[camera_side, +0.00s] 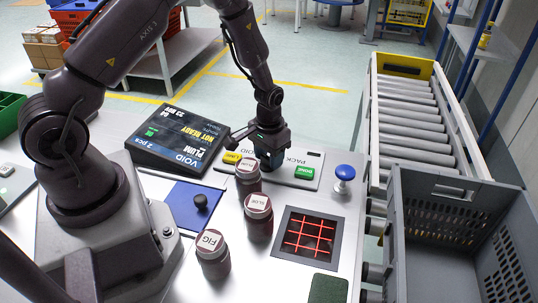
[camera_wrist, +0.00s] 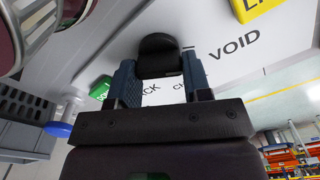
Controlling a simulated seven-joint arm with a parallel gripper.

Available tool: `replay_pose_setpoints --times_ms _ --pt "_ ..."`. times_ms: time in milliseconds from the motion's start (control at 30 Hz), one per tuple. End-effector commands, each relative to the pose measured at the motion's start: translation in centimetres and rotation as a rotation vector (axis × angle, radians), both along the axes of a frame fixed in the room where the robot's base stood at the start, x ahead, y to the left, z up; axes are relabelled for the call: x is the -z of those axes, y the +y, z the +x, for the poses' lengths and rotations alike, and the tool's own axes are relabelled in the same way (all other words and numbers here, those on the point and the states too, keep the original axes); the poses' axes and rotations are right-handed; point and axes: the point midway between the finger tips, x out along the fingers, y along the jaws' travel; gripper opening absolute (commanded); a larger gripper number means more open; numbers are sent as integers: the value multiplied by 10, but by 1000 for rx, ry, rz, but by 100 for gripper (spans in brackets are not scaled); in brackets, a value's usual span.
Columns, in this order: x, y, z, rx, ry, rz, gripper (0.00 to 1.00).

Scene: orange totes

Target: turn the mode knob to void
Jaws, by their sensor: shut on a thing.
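The mode knob (camera_wrist: 160,56) is a dark round-topped knob on a white panel (camera_side: 314,160). In the wrist view it sits between my gripper's fingers (camera_wrist: 160,82), which are shut on it. The word VOID (camera_wrist: 233,46) is printed to the knob's right in that view. Parts of other labels, one ending in CK, show below the knob between the fingers. In the side view my gripper (camera_side: 270,160) is down at the panel and hides the knob, with PACK printed to its right. I cannot tell which label the knob points to.
A yellow button (camera_side: 232,157) and a green button (camera_side: 304,173) flank my gripper. Jars marked PLUM (camera_side: 247,180), SLOE (camera_side: 258,222) and FIG (camera_side: 213,262) stand in front. A display (camera_side: 178,138), blue mushroom button (camera_side: 344,173), red-lit grid (camera_side: 308,236) and grey crate (camera_side: 440,205) are nearby.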

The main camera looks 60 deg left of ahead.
Motion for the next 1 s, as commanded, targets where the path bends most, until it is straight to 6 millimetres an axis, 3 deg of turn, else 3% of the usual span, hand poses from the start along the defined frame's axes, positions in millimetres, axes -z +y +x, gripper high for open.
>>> replay_pose_setpoints --times_ms 233,267,333,367,733,1000 --pt "0 0 1 -5 -3 0 21" --pt "0 0 1 -5 -3 0 52" --pt "0 0 1 -4 -3 0 68" --pt "0 0 1 -4 -2 0 70" --pt "-8 0 1 -2 -3 0 70" --pt "-62 0 2 -2 -8 1 70"
